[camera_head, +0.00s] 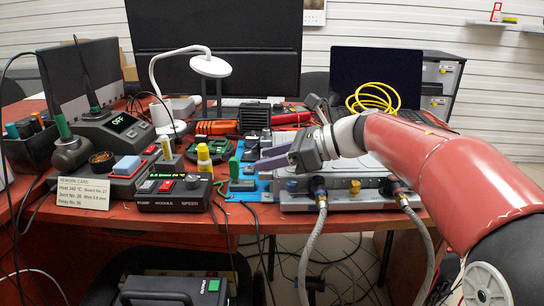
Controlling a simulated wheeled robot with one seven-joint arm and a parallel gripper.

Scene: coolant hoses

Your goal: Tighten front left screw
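My gripper (262,159) reaches in from the right and points left above the blue mat (266,187). Its two grey-purple fingers show apart, one above the other, with nothing seen between them. The flat silver unit (335,184) lies right of the mat, partly behind my gripper and arm.
A control box (175,197) with yellow-handled tools (204,158) stands left of the mat. A soldering station (112,128) and label card (83,193) are further left. A lamp (210,66), monitor (215,40) and laptop (375,75) with yellow cable (374,98) stand behind. Cables hang over the front edge.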

